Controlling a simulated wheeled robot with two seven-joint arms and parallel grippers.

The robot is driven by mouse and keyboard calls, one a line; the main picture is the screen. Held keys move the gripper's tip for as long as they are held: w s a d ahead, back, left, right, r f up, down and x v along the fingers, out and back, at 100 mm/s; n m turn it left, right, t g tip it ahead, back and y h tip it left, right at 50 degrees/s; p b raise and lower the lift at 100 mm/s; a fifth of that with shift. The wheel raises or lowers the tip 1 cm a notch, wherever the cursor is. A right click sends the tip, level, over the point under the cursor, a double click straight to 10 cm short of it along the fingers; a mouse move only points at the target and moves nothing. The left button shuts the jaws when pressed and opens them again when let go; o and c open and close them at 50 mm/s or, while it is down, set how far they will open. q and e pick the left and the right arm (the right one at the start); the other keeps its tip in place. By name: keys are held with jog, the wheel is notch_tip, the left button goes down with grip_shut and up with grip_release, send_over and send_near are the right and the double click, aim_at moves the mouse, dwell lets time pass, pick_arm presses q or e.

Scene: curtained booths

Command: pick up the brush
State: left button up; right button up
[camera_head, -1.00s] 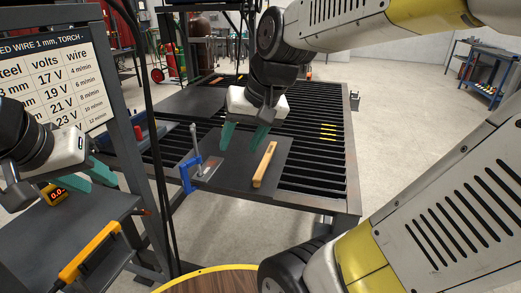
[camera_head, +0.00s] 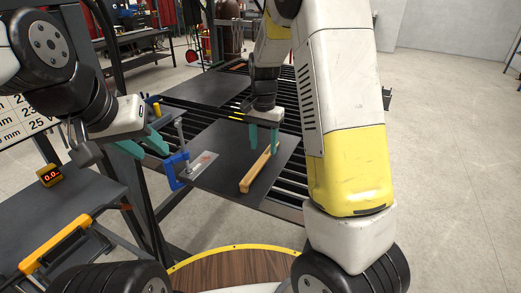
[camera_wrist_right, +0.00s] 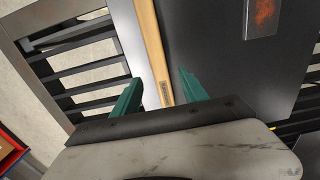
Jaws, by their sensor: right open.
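The brush (camera_head: 259,169) has a long pale wooden body and lies on a dark plate (camera_head: 215,142) on the slatted table. My right gripper (camera_head: 263,146) is open over the far part of the brush, with one teal finger on each side of it. In the right wrist view the brush (camera_wrist_right: 150,45) runs between the open fingers (camera_wrist_right: 160,85); I cannot tell whether they touch it. Bristles are not visible. My left gripper (camera_head: 142,146) is open and empty, left of the clamp.
Open floor lies to the right.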

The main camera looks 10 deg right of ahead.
aim_at(263, 157)
notch_tip(263, 157, down, 6)
jog(key=shift+r, duration=0.1)
grip_shut()
dwell(0.4)
